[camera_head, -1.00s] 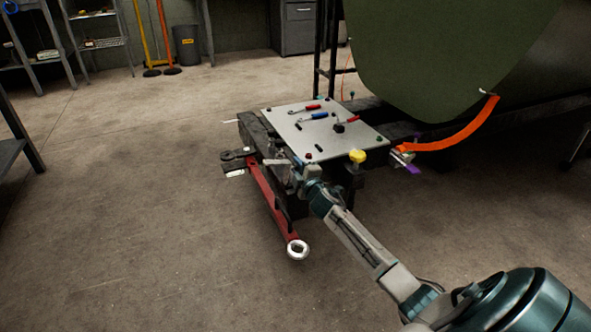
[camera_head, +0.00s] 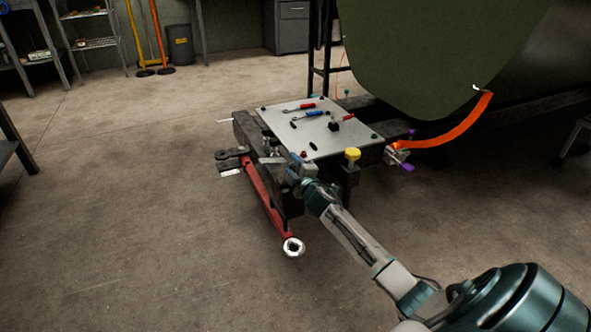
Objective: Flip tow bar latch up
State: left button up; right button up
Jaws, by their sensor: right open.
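The red tow bar (camera_head: 263,196) slants down from the front of the dark cart frame and ends in a pale metal ring (camera_head: 293,247). A dark bracket (camera_head: 231,158) stands at its upper end. My right gripper (camera_head: 272,161) is open at the cart's front edge, close to the top of the tow bar. The latch is too small and too covered by the gripper to tell apart, and I cannot tell whether the gripper touches it. My left gripper is not in view.
A pale metal plate (camera_head: 312,125) with several tools lies on the cart. A yellow knob (camera_head: 352,154) stands at its near corner. An orange strap (camera_head: 450,133) hangs from the green fuselage panel (camera_head: 430,55). The floor (camera_head: 120,230) at left is clear.

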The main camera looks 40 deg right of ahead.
jog(key=v, duration=1)
jog(key=shift+s+p, duration=0.35)
jog(key=shift+s, duration=0.05)
